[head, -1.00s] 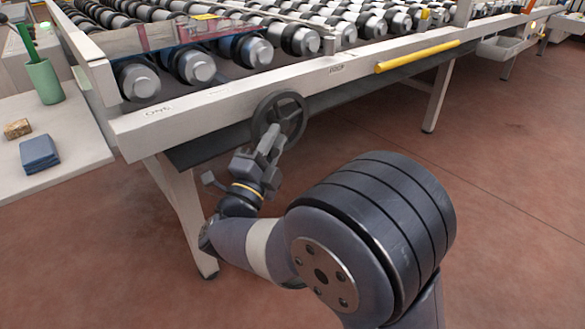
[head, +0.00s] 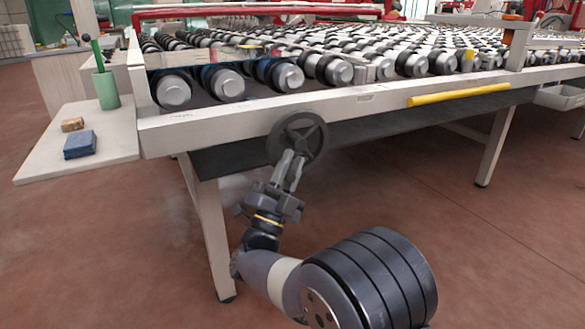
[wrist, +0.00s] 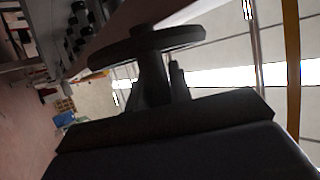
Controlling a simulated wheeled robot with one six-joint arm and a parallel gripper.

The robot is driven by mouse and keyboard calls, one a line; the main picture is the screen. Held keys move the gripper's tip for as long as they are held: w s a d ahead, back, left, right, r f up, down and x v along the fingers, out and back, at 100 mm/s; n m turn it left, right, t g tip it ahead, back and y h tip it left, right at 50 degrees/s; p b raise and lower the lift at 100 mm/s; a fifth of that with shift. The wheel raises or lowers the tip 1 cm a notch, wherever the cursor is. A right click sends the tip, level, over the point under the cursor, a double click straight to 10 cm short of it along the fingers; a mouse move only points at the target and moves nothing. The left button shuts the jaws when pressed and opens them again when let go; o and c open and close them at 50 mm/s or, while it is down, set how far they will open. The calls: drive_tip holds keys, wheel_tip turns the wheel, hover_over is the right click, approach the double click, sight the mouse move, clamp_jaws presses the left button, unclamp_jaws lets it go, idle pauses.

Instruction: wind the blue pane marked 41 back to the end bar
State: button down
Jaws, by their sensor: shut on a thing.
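A dark handwheel (head: 297,138) is on the front rail of the roller table. My gripper (head: 289,168) is shut at the lower part of this wheel, its fingers pointing up to it. In the wrist view the wheel (wrist: 112,52) shows nearly edge-on, with my gripper (wrist: 162,82) against it; the exact contact is dark. A see-through pane (head: 208,56) with a bluish tint lies over the rollers at the table's left end. Its number cannot be read. A pale bar (head: 138,72) closes the left end of the table.
A side shelf (head: 40,172) at the left carries a green cup (head: 107,90), a blue block (head: 80,146) and a brown block (head: 72,124). A yellow bar (head: 458,95) runs along the front rail. A table leg (head: 209,235) stands close behind my arm. The floor at right is open.

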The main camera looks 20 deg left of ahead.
drive_tip(key=c, duration=1.3)
unclamp_jaws()
drive_tip(key=p+v, duration=0.2)
drive_tip(key=v, duration=0.9)
drive_tip(key=shift+r, duration=0.1)
